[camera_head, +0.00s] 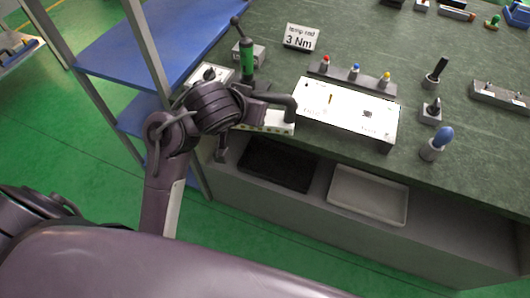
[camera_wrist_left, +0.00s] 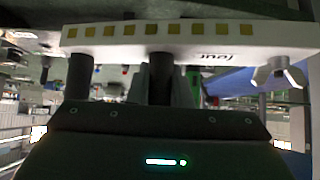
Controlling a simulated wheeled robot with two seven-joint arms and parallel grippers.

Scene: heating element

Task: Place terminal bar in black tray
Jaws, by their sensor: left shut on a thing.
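The terminal bar (camera_wrist_left: 190,37) is a white bar with a row of yellow squares, lying across the top of the left wrist view. In the head view the terminal bar (camera_head: 268,125) shows near the table's front edge, partly behind my arm. My left gripper (camera_wrist_left: 160,75) is shut on the bar; its fingertips are partly hidden by it. In the head view my left gripper (camera_head: 262,103) is above and behind the black tray. The black tray (camera_head: 279,164) lies on a shelf below the tabletop and looks empty. My right gripper is not in view.
A grey tray (camera_head: 368,196) lies right of the black tray. A white panel (camera_head: 346,108) stands on the green tabletop near its front edge. A green-handled tool (camera_head: 246,60) stands behind my gripper. Blue shelves (camera_head: 130,45) are at the left.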

